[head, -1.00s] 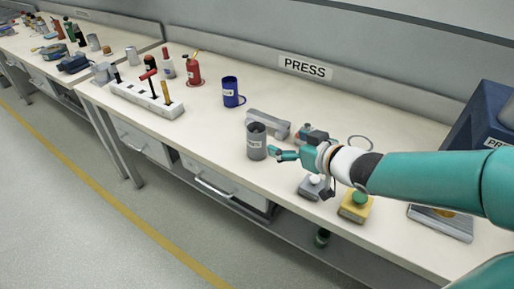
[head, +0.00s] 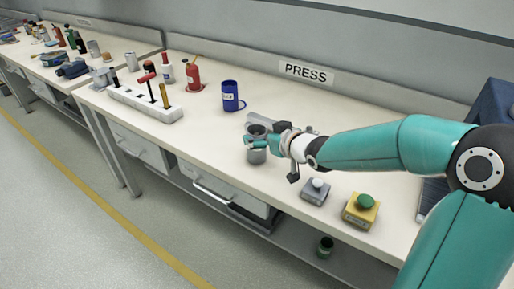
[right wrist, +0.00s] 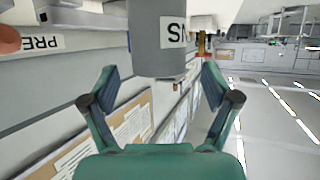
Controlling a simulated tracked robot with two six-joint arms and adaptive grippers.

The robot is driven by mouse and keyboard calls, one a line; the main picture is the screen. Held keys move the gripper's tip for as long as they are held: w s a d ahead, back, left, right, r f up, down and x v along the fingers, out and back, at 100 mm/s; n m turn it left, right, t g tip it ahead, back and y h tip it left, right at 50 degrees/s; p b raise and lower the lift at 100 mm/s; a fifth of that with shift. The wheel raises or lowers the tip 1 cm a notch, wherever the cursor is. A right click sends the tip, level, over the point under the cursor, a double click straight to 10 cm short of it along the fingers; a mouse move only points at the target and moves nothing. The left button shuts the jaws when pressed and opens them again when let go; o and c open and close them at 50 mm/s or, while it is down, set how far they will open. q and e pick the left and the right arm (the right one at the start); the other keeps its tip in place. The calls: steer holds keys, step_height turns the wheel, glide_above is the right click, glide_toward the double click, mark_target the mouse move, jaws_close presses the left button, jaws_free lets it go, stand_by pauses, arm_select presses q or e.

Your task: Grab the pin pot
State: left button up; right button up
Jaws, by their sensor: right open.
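The pin pot is a grey cylinder (head: 256,156) with a white label, standing upright on the bench in the head view. In the right wrist view the pot (right wrist: 158,42) shows large, with part of its label visible, just beyond and between the fingertips. My right gripper (head: 253,142) is at the pot, its fingers overlapping the pot's upper side in the head view. In the right wrist view my right gripper (right wrist: 158,80) is open, with a finger on either side and a gap to the pot. My left gripper is not in view.
A blue mug (head: 230,97) stands behind the pot to the left. A grey button box (head: 315,191) and a yellow box with a green button (head: 361,211) are to the right. A white holder with tools (head: 145,105) is at left. The bench's front edge is close.

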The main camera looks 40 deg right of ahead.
mark_target(257, 134)
steer(key=x, duration=0.3)
steer(key=shift+w+f, duration=0.25)
steer(key=shift+f, duration=0.2)
steer(key=shift+d, duration=0.1)
steer(key=c, duration=1.3)
